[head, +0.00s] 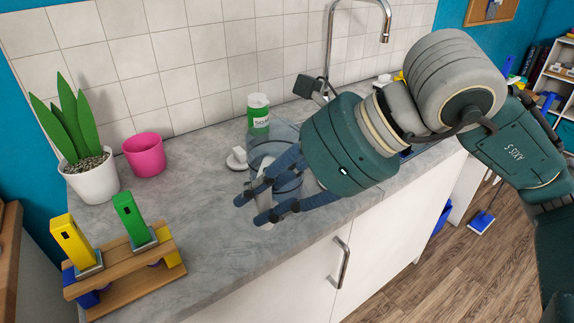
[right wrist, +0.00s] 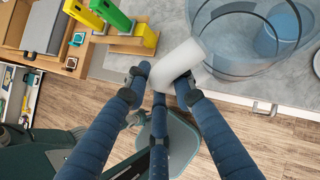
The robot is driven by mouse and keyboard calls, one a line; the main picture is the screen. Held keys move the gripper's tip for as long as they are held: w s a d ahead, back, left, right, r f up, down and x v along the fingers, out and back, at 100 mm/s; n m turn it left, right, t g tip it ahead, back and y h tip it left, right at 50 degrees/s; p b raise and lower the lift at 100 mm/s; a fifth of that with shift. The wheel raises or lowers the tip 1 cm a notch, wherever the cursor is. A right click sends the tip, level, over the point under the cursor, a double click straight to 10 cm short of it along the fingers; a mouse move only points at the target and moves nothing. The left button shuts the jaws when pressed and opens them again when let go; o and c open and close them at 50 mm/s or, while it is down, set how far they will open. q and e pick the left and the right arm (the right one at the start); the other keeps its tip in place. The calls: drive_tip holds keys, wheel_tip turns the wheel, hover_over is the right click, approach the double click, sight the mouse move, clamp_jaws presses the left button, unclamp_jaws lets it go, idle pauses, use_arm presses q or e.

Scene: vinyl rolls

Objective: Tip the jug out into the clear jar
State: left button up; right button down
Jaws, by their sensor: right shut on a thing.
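My right gripper (head: 250,207) is above the front part of the counter, its blue fingers shut on the white handle of the jug. In the right wrist view the gripper (right wrist: 162,85) closes around this handle, and the see-through jug (right wrist: 225,75) with a round rim is at the upper right. The jug (head: 262,152) is partly hidden behind the fingers in the head view. More clear material (head: 287,131) shows just behind it; I cannot tell whether this is the clear jar. A blue shape shows through the jug's wall; its nature is unclear. My left gripper is not in view.
A green-and-white soap container (head: 258,112) stands by the tiled wall, with a small white object (head: 237,159) nearer. A pink pot (head: 144,154), a potted plant (head: 92,180) and a wooden rack (head: 125,275) are at the left. The counter (head: 195,195) between them is clear.

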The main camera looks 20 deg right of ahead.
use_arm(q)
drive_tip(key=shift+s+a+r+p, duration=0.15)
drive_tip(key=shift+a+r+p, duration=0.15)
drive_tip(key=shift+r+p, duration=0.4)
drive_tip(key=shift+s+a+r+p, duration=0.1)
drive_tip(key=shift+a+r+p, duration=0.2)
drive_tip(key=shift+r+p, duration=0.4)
use_arm(e)
drive_tip(key=s+a+r, duration=0.2)
drive_tip(key=s+r, duration=0.2)
drive_tip(key=shift+s, duration=0.3)
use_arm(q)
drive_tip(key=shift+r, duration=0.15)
use_arm(e)
drive_tip(key=shift+r, duration=0.15)
